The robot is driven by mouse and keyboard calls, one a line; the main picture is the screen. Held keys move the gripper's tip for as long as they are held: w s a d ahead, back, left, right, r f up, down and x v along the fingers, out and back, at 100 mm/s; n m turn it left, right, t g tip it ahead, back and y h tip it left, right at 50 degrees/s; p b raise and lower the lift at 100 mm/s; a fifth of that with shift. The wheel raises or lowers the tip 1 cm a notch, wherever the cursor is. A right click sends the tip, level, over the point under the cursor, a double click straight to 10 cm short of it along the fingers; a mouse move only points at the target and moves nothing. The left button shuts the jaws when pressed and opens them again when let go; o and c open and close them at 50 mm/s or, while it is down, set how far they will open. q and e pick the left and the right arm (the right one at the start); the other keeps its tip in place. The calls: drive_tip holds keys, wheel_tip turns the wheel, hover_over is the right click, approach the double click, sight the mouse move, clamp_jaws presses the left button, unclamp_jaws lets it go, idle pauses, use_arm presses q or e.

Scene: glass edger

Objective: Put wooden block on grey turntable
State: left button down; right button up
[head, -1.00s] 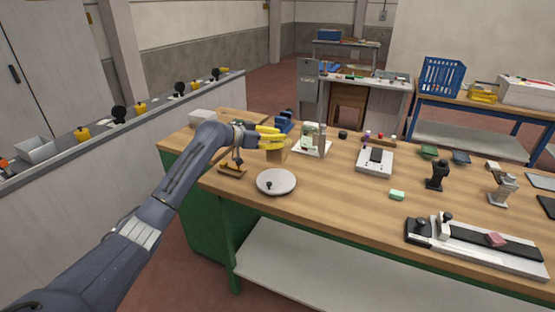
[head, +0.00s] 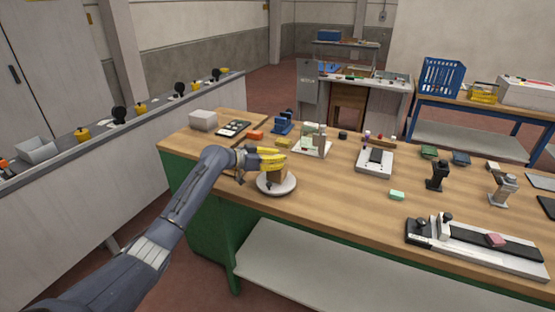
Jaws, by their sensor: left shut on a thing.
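The grey turntable (head: 276,189) is a round light disc near the front left edge of the wooden bench. The wooden block (head: 277,173) is brown and sits over the turntable's middle, partly hidden by my gripper. I cannot tell whether its underside touches the disc. My left gripper (head: 275,163), with yellow fingers, reaches in from the left above the turntable and is shut on the block's upper part. My right gripper is not in view.
Behind the gripper are a blue device (head: 283,124), an orange block (head: 255,135) and a yellow piece (head: 283,142). A white-based fixture (head: 313,149) stands to the right. A green piece (head: 397,195) lies farther right, with clear bench between it and the turntable.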

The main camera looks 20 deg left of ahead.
use_arm(q)
drive_tip(key=c, duration=1.2)
unclamp_jaws()
drive_tip(key=shift+f, duration=0.1)
drive_tip(key=v, duration=1.2)
